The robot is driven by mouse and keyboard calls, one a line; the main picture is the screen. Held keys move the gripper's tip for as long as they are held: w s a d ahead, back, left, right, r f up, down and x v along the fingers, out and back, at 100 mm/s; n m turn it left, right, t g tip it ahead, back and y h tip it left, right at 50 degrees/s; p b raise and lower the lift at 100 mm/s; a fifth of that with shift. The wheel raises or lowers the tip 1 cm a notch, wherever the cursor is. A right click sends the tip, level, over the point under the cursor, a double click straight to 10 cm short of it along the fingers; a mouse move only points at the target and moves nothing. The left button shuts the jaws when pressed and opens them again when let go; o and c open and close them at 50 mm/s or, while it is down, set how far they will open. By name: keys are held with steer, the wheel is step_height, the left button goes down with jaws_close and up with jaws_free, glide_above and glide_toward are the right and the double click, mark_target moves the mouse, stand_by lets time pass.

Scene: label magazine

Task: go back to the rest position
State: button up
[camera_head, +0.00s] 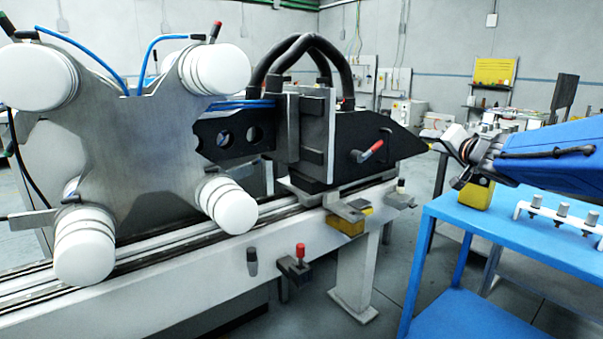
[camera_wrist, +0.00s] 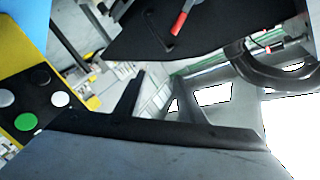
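My gripper (camera_head: 447,145) is at the end of my blue arm, which reaches in from the right of the head view. It is raised above the far left corner of the blue table (camera_head: 540,232), just right of the black machine head's tip. In the wrist view two dark fingers (camera_wrist: 158,98) stand apart with background between them. I see nothing held between them. The black machine head (camera_head: 350,140) with a red-handled lever (camera_head: 372,150) sits on a long rail; its dark underside and lever also show at the top of the wrist view (camera_wrist: 150,28).
A yellow block (camera_head: 476,193) stands on the table below my wrist. A white rack (camera_head: 560,214) with several grey pegs is right of it. A steel plate with white rollers (camera_head: 130,130) fills the left. Floor shows between machine and table.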

steer(key=s+f+g+h, duration=0.25)
steer(key=s+f, duration=0.35)
steer(key=s, duration=0.3)
steer(key=s+f+g+h, duration=0.25)
steer(key=s+f, duration=0.25)
steer(key=s, duration=0.5)
steer(key=s+a+f+n+g+y, duration=0.1)
steer(key=s+a+f+n+g, duration=0.2)
steer(key=s+f, duration=0.5)
steer(key=s+a+f+n+g+y, duration=0.2)
steer(key=s+a+f, duration=0.4)
steer(key=s, duration=0.8)
step_height(320, 180, down, 3)
steer(key=shift+s+a+r+n+g, duration=0.1)
steer(key=shift+s+a+n+g, duration=0.2)
steer(key=shift+n+g, duration=0.65)
